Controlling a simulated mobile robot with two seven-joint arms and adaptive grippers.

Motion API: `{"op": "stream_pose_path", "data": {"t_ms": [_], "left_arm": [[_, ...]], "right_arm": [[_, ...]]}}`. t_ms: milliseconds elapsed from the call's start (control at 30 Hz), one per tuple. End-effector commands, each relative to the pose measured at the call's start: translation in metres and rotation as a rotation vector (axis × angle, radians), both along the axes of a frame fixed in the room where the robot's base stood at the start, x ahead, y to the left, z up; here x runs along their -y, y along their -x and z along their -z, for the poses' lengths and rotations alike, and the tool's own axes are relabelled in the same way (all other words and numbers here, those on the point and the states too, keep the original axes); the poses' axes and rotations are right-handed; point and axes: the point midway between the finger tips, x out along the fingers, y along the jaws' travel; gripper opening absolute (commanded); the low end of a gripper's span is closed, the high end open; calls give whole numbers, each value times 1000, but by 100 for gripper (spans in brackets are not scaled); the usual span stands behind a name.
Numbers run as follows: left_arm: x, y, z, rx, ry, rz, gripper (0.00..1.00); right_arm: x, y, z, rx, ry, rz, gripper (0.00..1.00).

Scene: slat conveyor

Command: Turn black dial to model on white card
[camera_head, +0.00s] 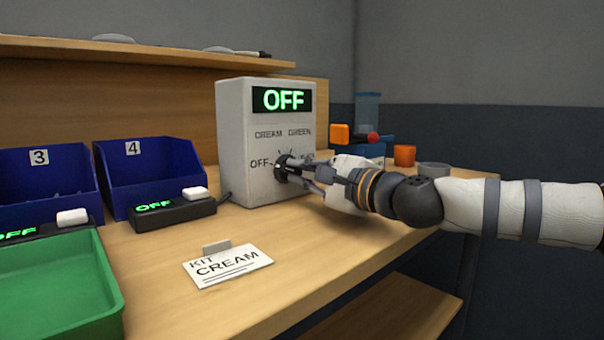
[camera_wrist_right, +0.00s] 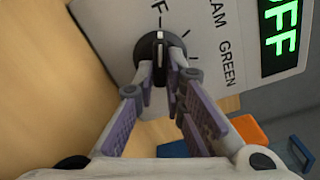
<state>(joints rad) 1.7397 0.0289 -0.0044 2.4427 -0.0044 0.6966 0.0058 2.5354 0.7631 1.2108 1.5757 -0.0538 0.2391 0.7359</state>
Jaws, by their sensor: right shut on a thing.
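The black dial (camera_head: 284,167) is on the front of a white control box (camera_head: 240,130). The box's display reads OFF, and CREAM, GREEN and OFF are printed around the dial. The white card (camera_head: 228,266) lies on the table and reads KIT CREAM. My right gripper (camera_head: 297,168) is shut on the dial; in the right wrist view its fingers (camera_wrist_right: 162,78) sit on either side of the dial's grip (camera_wrist_right: 158,50). The white line on the grip shows between the fingertips. The dial is partly hidden by the fingers in the head view. My left gripper is not in view.
Blue bins 3 (camera_head: 45,180) and 4 (camera_head: 150,170) stand at the left, with small black units reading OFF in front. A green tray (camera_head: 60,285) is at the lower left. Orange blocks (camera_head: 404,156) and a grey cup (camera_head: 433,174) stand behind my right arm.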

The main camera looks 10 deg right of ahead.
Motion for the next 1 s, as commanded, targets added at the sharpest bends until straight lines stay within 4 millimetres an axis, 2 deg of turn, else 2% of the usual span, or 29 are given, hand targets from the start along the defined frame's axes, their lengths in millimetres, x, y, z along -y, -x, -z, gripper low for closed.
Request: {"op": "stream_pose_path", "data": {"t_ms": [367, 1000], "left_arm": [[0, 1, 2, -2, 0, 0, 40], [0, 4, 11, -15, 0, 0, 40]], "right_arm": [[0, 0, 0, -32, -57, 1, 0], [-1, 0, 2, -280, -488, 2, 0]]}}
